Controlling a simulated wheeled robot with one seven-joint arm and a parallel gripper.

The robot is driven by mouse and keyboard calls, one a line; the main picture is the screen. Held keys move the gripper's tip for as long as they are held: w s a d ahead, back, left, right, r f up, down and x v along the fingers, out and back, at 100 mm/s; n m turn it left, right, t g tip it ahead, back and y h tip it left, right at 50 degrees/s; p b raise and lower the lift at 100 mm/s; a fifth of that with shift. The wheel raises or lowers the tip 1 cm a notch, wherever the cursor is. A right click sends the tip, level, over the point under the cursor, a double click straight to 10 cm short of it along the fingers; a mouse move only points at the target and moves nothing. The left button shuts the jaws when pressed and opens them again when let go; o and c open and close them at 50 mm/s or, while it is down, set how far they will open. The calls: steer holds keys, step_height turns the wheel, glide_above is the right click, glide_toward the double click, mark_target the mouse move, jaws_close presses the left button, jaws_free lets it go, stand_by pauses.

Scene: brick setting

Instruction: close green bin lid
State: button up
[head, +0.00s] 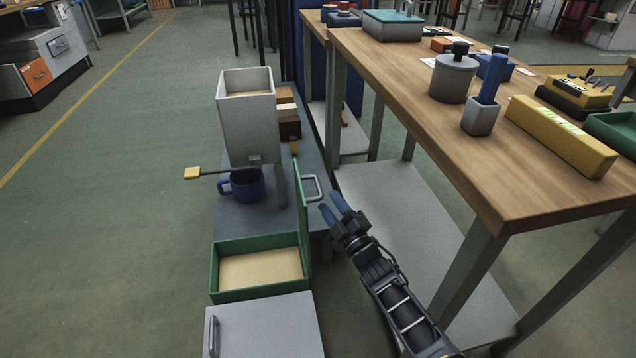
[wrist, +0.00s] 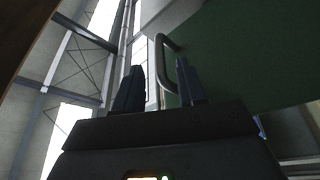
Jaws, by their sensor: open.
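The green bin (head: 258,293) sits low on the left in the head view, its sandy inside showing. Its green lid (head: 300,200) stands open, upright on the bin's right side. The lid's grey handle (head: 313,188) sticks out to the right. My gripper (head: 331,205) is open and empty, just right of the handle, its blue fingertips pointing up and left. In the wrist view the handle (wrist: 160,65) shows in line with the gap between my fingers (wrist: 161,72), with the green lid (wrist: 245,55) behind. I cannot tell whether it is between them or touching.
A grey hopper (head: 248,125) with a yellow-ended lever (head: 191,173) stands behind the bin, a blue mug (head: 243,184) below it. A grey box with a handle (head: 262,325) is in front. A wooden workbench (head: 420,110) stands close on the right. The floor to the left is clear.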

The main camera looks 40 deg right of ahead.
mark_target(318, 183)
steer(key=x, duration=0.7)
steer(key=shift+w+b, duration=0.15)
steer(key=shift+b, duration=0.25)
steer(key=shift+c, duration=0.4)
jaws_close()
